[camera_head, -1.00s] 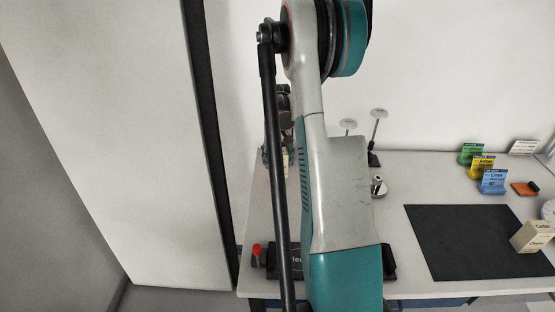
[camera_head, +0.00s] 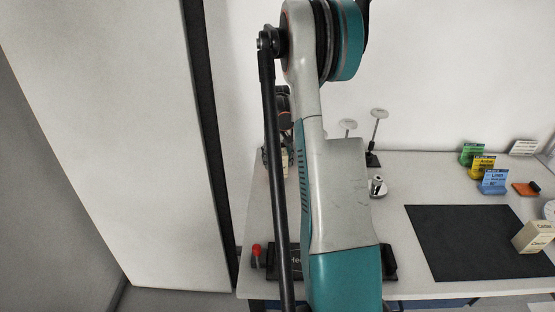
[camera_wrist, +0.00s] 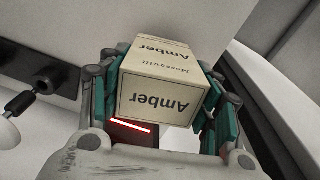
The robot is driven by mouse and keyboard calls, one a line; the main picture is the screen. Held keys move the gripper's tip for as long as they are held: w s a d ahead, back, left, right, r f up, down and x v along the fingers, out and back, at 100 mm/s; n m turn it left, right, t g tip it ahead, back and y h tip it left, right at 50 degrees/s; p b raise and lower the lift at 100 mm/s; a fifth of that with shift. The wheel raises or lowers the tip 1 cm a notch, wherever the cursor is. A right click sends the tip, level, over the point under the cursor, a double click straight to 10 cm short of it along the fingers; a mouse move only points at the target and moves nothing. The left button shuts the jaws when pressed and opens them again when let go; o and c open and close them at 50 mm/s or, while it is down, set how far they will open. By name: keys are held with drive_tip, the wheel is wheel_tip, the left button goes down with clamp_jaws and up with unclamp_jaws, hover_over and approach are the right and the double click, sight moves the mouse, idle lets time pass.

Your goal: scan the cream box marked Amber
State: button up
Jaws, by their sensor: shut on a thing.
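The cream box marked Amber (camera_wrist: 158,90) fills the middle of the wrist view, its lettering upside down there. My gripper (camera_wrist: 162,84) is shut on it, with teal finger pads on its left and right sides. A glowing red line (camera_wrist: 130,126) shows just below the box, on a dark surface. In the head view my arm covers the middle. Only a small part of my gripper (camera_head: 284,130) shows to the left of the arm, near the table's left side, and the box is mostly hidden there.
A black mat (camera_head: 465,250) lies on the table (camera_head: 420,180), with another cream box (camera_head: 533,237) at its right edge. Green, yellow and blue cards (camera_head: 493,182) stand behind it. A round-headed stand (camera_head: 376,135) and silver knob (camera_head: 378,187) are right of my arm. A red-capped item (camera_head: 257,253) stands front left.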

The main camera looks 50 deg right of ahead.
idle(0.5)
drive_tip(key=s+a+r+p, duration=0.2)
drive_tip(key=r+p, duration=0.3)
drive_tip(key=r, duration=0.5)
drive_tip(key=shift+s+a, duration=0.25)
drive_tip(key=shift+a, duration=0.35)
idle(0.3)
drive_tip(key=w+a+f+n+b, duration=0.1)
drive_tip(key=w+a+f+b, duration=0.15)
drive_tip(key=a, duration=0.45)
drive_tip(key=w+a+f+n+b, duration=0.2)
drive_tip(key=a+f, duration=0.2)
drive_tip(key=a, duration=0.2)
drive_tip(key=w+a+f+n+b, duration=0.1)
drive_tip(key=w+a+f+b, duration=0.15)
drive_tip(key=a, duration=0.45)
drive_tip(key=s+a+f+n+b, duration=0.1)
drive_tip(key=a+f, duration=0.3)
drive_tip(key=a, duration=0.6)
drive_tip(key=s+a+f+n+b, duration=0.1)
drive_tip(key=a+f+b, duration=0.3)
drive_tip(key=a, duration=0.5)
drive_tip(key=shift+a+f+n+b, duration=0.3)
drive_tip(key=shift+a+f+n, duration=0.1)
drive_tip(key=shift+f+n, duration=0.45)
drive_tip(key=shift+s+a, duration=0.1)
drive_tip(key=shift+s, duration=0.05)
